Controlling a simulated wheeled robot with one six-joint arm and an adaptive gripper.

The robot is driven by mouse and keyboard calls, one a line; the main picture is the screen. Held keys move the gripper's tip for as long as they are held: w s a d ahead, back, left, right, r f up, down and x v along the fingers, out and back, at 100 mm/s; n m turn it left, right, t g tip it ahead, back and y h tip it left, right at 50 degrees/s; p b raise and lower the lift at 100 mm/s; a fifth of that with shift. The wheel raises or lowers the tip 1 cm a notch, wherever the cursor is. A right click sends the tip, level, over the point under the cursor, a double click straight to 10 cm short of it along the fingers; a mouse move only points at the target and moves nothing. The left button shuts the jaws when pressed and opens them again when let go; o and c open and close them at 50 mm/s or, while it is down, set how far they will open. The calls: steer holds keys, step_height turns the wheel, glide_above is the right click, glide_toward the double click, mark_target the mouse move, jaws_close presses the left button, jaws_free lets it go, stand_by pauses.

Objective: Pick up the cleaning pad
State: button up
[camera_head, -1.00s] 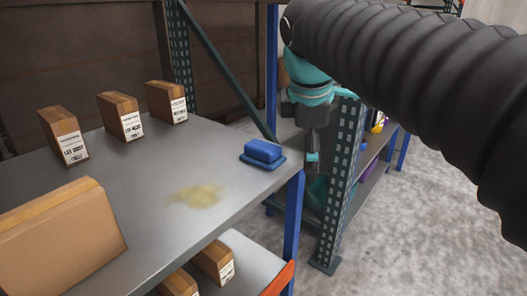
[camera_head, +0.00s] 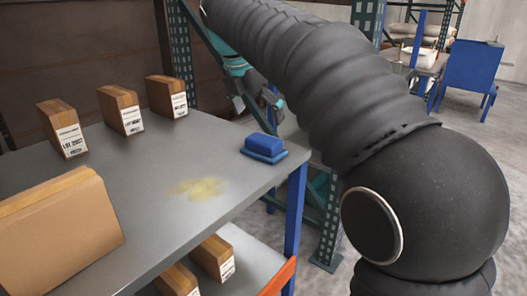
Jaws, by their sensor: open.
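The blue cleaning pad (camera_head: 264,147) lies on the grey shelf top near its right corner. It has a wide flat base and a raised block on top. My gripper (camera_head: 262,106) is open and empty, above and behind the pad, apart from it. My black sleeved arm reaches in from the right and covers part of the view behind the pad.
A yellowish stain (camera_head: 200,188) marks the grey shelf (camera_head: 150,215) left of the pad. Small labelled boxes (camera_head: 121,110) stand along the back, and a larger cardboard box (camera_head: 62,232) stands at front left. A blue upright (camera_head: 295,205) supports the right corner.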

mark_target(265, 138)
steer(key=shift+x, duration=1.2)
steer(key=f, duration=0.1)
steer(key=f+b, duration=0.1)
steer(key=f, duration=0.2)
steer(key=shift+w+d, duration=0.15)
steer(key=shift+w, duration=0.1)
steer(key=shift+w+d+f+b, duration=0.15)
steer(key=shift+w+f+b, duration=0.15)
steer(key=shift+f, duration=0.2)
steer(key=c, duration=0.9)
steer(key=shift+c, duration=0.2)
steer(key=shift+r, duration=0.1)
steer(key=shift+r, duration=0.45)
steer(key=r, duration=0.2)
steer(key=d+r+p, duration=0.1)
steer(key=r, duration=0.1)
steer(key=d+r+p, duration=0.1)
steer(key=d+r, duration=0.5)
steer(key=d, duration=0.4)
steer(key=shift+s+d, duration=0.35)
steer(key=shift+s, duration=0.15)
